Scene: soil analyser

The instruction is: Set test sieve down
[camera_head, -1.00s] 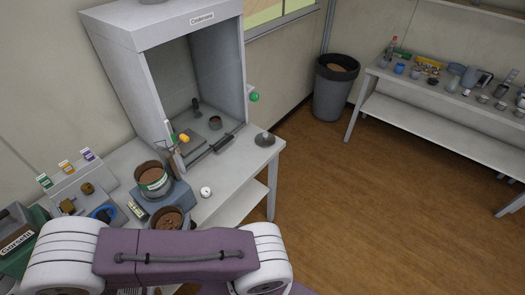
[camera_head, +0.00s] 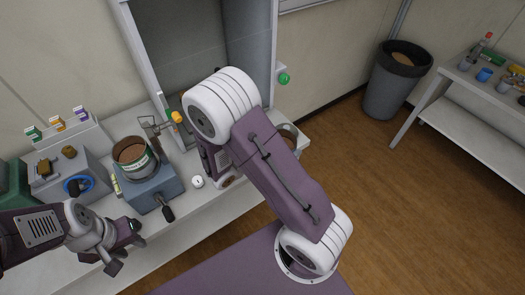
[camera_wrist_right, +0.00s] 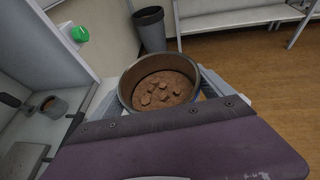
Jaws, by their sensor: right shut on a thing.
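The test sieve (camera_wrist_right: 160,85) is a round dark-rimmed pan with brown soil and several clods in it, seen from above in the right wrist view. My right gripper (camera_wrist_right: 162,98) is shut on it; pale finger parts show at both sides. In the head view my right arm hides most of the gripper; a curved rim (camera_head: 289,129) shows behind the arm near the bench's right corner, probably the sieve. The sieve's underside is hidden, so I cannot tell whether it touches the bench. My left gripper (camera_head: 126,248) is open and empty at the bench's front left.
A second soil-filled pan (camera_head: 134,156) stands on the blue-grey balance (camera_head: 152,186). A white round item (camera_head: 198,182) lies beside it. The fume hood (camera_head: 178,45) with a green knob (camera_head: 284,79) stands behind. A bin (camera_head: 393,83) and side bench (camera_head: 470,110) are right.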

